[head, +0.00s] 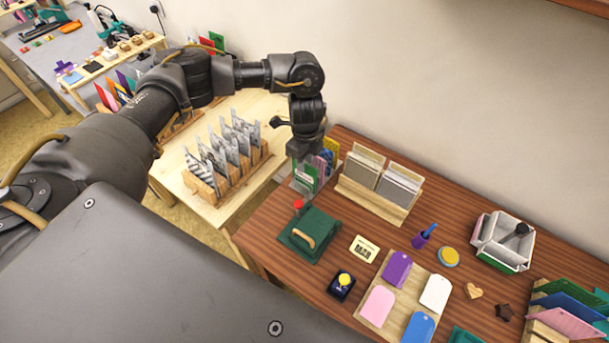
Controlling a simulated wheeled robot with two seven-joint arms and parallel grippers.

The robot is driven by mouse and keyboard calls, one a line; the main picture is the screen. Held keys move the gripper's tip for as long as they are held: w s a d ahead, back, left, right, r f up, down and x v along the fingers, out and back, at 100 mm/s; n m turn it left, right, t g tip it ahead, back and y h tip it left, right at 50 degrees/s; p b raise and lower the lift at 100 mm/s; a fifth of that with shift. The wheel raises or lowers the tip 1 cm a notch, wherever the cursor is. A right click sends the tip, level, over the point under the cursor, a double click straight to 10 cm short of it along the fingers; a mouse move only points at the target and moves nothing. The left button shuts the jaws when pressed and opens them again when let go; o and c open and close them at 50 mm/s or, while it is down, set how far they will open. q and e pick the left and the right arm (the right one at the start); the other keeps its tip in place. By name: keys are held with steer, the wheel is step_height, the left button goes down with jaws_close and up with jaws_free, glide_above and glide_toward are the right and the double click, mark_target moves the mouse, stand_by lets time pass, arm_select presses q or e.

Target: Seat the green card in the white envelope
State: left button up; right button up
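My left gripper (306,160) points down at the back left of the brown table. A green card (304,176) shows directly under it, beside purple, blue and yellow cards (327,159). The fingertips overlap these cards, so I cannot tell whether the gripper holds the green card or whether it is open. Another green card-like piece (562,286) leans in a wooden rack at the lower right, with blue and pink ones. I cannot pick out the white envelope with certainty. My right gripper is not in view.
A wooden stand with pale cards (374,205) is right of the gripper. A dark green press with a wooden handle (309,247) is in front. A tag board (404,295), a yellow label (364,249) and a white box (503,241) stand further right. A side table holds patterned cards (229,146).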

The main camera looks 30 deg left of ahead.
mark_target(304, 175)
arm_select(q)
step_height(304, 175, down, 5)
steer(key=shift+a, duration=0.15)
jaws_close()
